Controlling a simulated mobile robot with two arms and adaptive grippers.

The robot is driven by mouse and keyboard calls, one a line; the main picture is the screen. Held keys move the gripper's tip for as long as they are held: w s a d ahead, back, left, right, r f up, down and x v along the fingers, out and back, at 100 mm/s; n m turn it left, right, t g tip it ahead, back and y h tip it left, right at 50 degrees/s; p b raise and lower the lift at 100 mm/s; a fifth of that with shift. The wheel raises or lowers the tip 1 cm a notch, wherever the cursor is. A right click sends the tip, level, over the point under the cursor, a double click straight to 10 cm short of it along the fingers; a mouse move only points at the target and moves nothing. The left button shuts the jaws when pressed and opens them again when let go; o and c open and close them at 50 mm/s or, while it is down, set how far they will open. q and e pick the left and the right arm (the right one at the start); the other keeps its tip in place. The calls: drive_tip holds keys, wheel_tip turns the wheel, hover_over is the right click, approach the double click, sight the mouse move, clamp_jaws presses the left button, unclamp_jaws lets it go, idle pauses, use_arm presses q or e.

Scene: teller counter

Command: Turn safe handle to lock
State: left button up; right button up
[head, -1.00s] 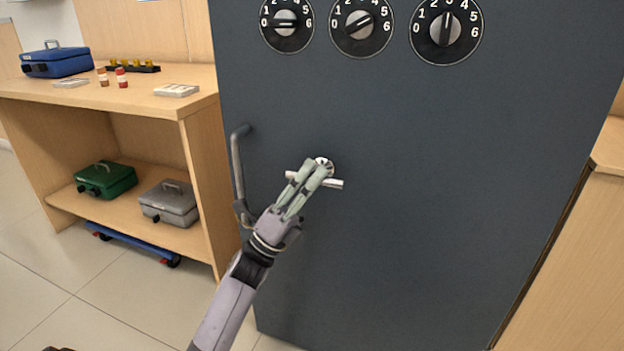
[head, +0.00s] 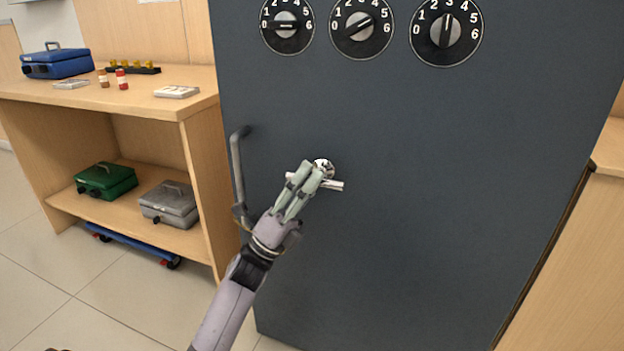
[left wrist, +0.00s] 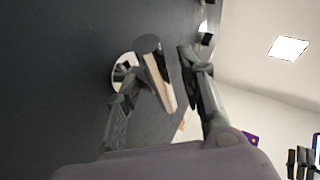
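The dark grey safe (head: 420,200) fills the middle of the head view. Its handle is a silver crossbar (head: 334,185) with a round hub (head: 324,167) on the door. The bar is nearly level, its right end slightly lower. My left gripper (head: 308,175) reaches it from the lower left and hides part of the bar. In the left wrist view, the bar (left wrist: 158,80) lies between the two spread fingers (left wrist: 158,85), with a gap on the right finger's side. Contact with the left finger cannot be told. My right gripper is not in view.
A curved grey pull handle (head: 237,175) stands out from the door, close left of my left arm. Three numbered dials (head: 361,27) sit above. A wooden counter (head: 150,100) with cash boxes is at the left, and another wooden unit (head: 570,240) at the right.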

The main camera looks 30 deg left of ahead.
use_arm(q)
drive_tip(key=v, duration=1.1)
drive_tip(key=shift+s+f, duration=0.2)
drive_tip(key=shift+f, duration=0.1)
